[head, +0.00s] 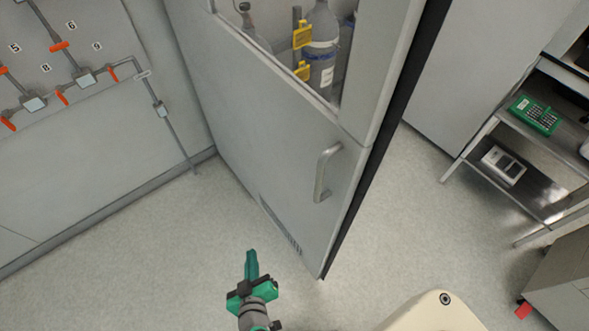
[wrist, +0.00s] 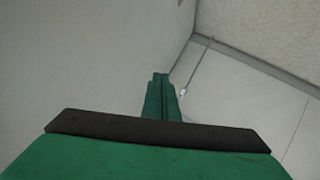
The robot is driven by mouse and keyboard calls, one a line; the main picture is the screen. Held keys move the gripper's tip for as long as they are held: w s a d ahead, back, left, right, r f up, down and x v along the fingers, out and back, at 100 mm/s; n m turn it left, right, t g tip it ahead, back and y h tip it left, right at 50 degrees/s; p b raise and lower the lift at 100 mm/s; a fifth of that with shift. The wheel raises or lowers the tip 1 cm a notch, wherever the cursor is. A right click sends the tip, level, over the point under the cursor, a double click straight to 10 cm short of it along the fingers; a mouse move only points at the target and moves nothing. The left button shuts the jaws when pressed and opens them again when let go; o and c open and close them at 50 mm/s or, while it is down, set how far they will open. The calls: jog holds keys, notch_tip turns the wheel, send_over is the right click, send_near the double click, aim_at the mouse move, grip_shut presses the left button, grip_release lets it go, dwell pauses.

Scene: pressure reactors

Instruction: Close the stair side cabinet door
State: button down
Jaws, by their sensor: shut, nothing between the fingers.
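The cabinet door (head: 265,130) is a tall grey panel with a window, a silver bar handle (head: 326,172) near its right edge and a vent grille (head: 281,224) low down. A black strip runs along its right edge. It appears to stand out at an angle into the room; how wide it is open is hard to tell. My green gripper (head: 251,254) is low in front of the door face, left of the handle and apart from it. In the wrist view the fingers (wrist: 161,76) are pressed together with nothing between them. A pale surface there fills the left side.
Gas cylinders (head: 321,50) with yellow tags show through the window. A wall panel with pipes and orange-handled valves (head: 85,76) is at left. A metal shelf (head: 545,150) with a green device (head: 535,114) stands at right. The floor (head: 140,255) left of my gripper is clear.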

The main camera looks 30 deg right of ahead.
aim_at(306, 163)
jog(key=w+d+r+m+g+h, duration=0.25)
jog(key=w+r+m+h, duration=0.2)
jog(key=r, duration=0.35)
jog(key=w+d+r+m+g+h, duration=0.2)
jog(key=w+d+r+m+h, duration=0.15)
jog(key=r+m+h, duration=0.35)
notch_tip(306, 163, up, 9)
jog(key=s+m+g+h, duration=0.1)
jog(key=s+m+g, duration=0.2)
jog(key=m+g, duration=0.3)
jog(key=d, duration=1.1)
jog(key=shift+w+d+f, duration=0.15)
jog(key=shift+w+f, duration=0.05)
jog(key=shift+w, duration=0.2)
jog(key=shift+w+d, duration=0.1)
jog(key=shift+d, duration=0.6)
